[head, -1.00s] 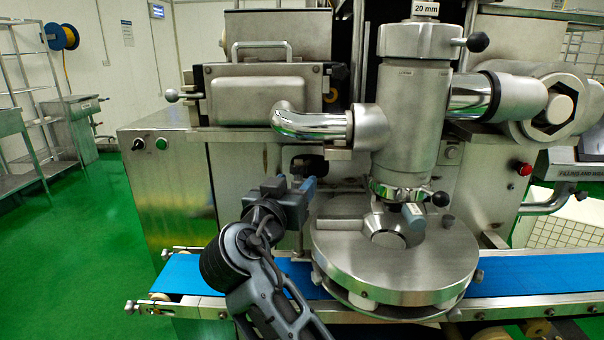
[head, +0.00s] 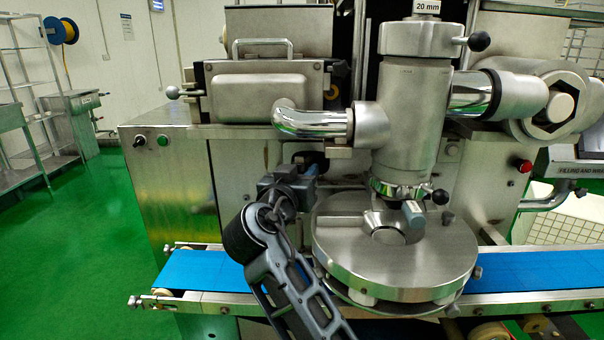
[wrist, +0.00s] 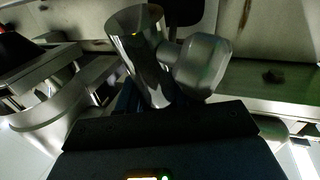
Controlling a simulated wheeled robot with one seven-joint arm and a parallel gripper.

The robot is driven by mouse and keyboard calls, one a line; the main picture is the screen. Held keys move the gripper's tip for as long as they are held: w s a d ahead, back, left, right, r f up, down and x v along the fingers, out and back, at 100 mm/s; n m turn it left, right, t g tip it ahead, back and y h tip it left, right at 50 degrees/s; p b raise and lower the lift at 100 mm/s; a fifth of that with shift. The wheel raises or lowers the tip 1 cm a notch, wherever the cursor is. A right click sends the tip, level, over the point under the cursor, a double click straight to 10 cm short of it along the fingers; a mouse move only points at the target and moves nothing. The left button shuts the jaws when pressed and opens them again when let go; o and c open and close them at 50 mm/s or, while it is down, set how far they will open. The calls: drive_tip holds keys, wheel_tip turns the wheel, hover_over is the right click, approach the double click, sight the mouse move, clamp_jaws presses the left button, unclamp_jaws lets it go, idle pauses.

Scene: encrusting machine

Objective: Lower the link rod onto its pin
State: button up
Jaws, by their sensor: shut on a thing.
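My gripper (head: 312,172) is in front of the machine's front panel, left of the round steel disc housing. Its fingers point up and right, towards a dark recess (head: 303,158) in the panel. In the wrist view, a shiny metal cylinder (wrist: 142,55) with a rounded grey block (wrist: 203,66) at its side shows just beyond the dark gripper body. This appears to be the link rod's end, held in my shut gripper. The fingertips are mostly hidden there. In the head view my gripper hides most of the held part. I cannot make out the pin or whether the rod touches it.
The disc housing (head: 395,262) stands close to the right of my gripper. A bent chrome pipe (head: 310,122) passes above it. The blue conveyor belt (head: 205,272) runs below. Open green floor (head: 70,235) lies to the left.

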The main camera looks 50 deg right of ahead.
clamp_jaws()
drive_tip(key=shift+f, duration=0.1)
wheel_tip(320, 180, down, 5)
drive_tip(key=m+h+b, duration=0.1)
drive_tip(key=h+b, duration=0.2)
drive_tip(key=b, duration=1.4)
drive_tip(key=shift+a+f+t, duration=0.1)
drive_tip(key=shift+t, duration=0.3)
drive_tip(key=o, duration=0.6)
unclamp_jaws()
drive_tip(key=shift+s+a, duration=0.1)
drive_tip(key=v, duration=0.7)
drive_tip(key=shift+a+f+b, duration=0.15)
drive_tip(key=shift+a+b, duration=0.1)
drive_tip(key=shift+b, duration=0.05)
